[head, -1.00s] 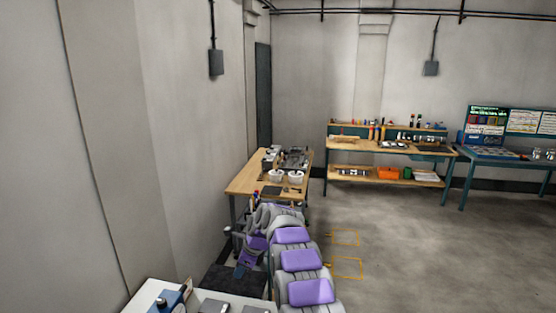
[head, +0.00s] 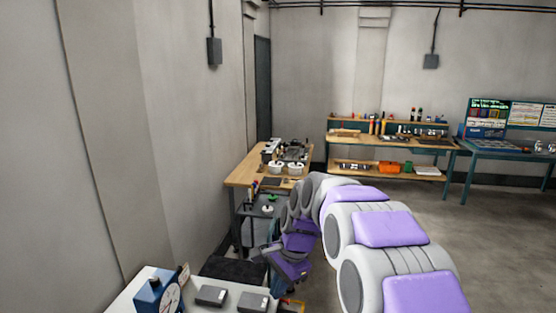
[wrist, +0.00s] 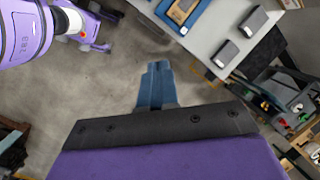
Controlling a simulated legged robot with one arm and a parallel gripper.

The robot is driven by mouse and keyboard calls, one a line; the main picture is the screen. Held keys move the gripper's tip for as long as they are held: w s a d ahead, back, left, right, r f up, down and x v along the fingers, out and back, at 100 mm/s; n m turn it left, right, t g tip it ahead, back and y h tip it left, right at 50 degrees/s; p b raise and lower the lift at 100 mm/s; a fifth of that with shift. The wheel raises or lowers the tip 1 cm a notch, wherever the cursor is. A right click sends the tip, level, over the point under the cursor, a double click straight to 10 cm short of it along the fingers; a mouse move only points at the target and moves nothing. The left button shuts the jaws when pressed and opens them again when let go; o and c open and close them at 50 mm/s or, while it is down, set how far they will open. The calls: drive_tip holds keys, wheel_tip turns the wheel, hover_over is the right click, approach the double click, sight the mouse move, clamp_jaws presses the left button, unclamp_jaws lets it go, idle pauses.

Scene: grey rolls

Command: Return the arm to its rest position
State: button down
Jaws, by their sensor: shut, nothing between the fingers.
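My gripper (wrist: 156,88) shows in the wrist view as blue fingers closed together, with nothing between them. It points over bare grey floor, to the left of a white-topped table (wrist: 205,45). In the head view my grey and purple arm arches from the lower right toward the middle. Its far end bends down beside the white table's right end. The fingertips are too small to make out there.
The white table carries a blue dial device (head: 158,293) and two dark blocks (head: 211,296). Behind it stand a small dark cart (head: 262,210) and a wooden workbench (head: 242,176). Shelved benches (head: 390,146) line the far wall. Open floor (head: 490,225) lies to the right.

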drive_tip(key=s+d+f+n+h+b, duration=0.1)
drive_tip(key=s+d+f+n+b, duration=0.2)
drive_tip(key=s, duration=0.9)
drive_tip(key=s+d+f+n+g+h+b, duration=0.1)
drive_tip(key=s+d+f+n+b, duration=0.3)
drive_tip(key=s, duration=0.8)
drive_tip(key=s+d+f+n+h+b, duration=0.1)
drive_tip(key=s+d+f+n+b, duration=0.2)
drive_tip(key=s, duration=0.9)
drive_tip(key=d+f, duration=0.3)
drive_tip(key=shift+s+f+g, duration=0.15)
drive_tip(key=shift+f+g, duration=0.15)
drive_tip(key=c, duration=1.8)
unclamp_jaws()
drive_tip(key=shift+d, duration=0.1)
drive_tip(key=shift+c, duration=0.2)
